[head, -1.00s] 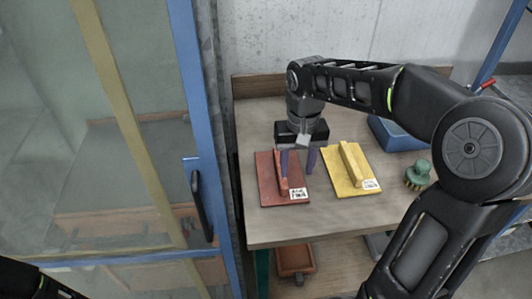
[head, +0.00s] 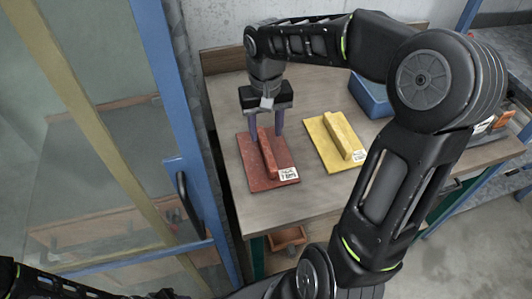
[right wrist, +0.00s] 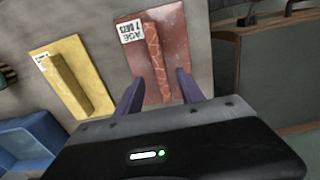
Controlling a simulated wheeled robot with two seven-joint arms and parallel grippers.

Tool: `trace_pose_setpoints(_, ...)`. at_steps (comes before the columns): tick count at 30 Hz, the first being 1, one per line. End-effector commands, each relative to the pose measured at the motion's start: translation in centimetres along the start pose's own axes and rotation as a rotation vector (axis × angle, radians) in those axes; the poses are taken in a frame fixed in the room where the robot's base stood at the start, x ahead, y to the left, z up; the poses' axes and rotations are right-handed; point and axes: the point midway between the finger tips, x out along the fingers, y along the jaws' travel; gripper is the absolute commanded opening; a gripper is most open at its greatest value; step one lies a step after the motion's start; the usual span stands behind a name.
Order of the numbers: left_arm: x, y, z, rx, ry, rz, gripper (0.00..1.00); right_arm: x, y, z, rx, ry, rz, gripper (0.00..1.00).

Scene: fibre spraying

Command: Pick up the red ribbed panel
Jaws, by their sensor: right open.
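The red ribbed panel (head: 284,172) lies flat on the wooden table, with a raised rib along its middle and a white label at its near right corner. It also shows in the right wrist view (right wrist: 176,55), with the rib running toward the gripper. My right gripper (head: 266,132) is open above the far part of the panel. Its two purple fingers stand on either side of the rib in the head view; in the wrist view (right wrist: 160,88) the rib lies between them. I cannot tell whether the fingertips touch the panel. My left gripper cannot be made out.
A yellow ribbed panel (head: 322,148) lies just right of the red one. A blue bin (head: 371,98) stands behind it, partly hidden by my right arm. A blue-framed glass door (head: 176,130) stands left of the table. The table front (head: 270,212) is bare.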

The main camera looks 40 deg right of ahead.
Motion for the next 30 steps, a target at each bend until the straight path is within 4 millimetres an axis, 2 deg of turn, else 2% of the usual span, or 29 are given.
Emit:
trace_pose_setpoints(10,-0.1,0.0,0.0,0.000,0.000,-0.001,0.36,0.4,0.0,0.1,-0.001,-0.002,0.001,0.45)
trace_pose_setpoints(14,-0.7,0.2,0.1,-0.001,-0.001,-0.002,0.36,1.6,0.0,0.2,-0.002,-0.005,0.000,0.45)
trace_pose_setpoints(21,-1.2,0.3,0.2,-0.003,-0.004,-0.004,0.36,4.9,0.1,0.3,-0.002,-0.003,0.000,0.45)
trace_pose_setpoints(30,-1.1,0.3,0.2,-0.003,-0.004,-0.005,0.36,5.3,0.0,0.3,-0.001,0.000,0.000,0.45)
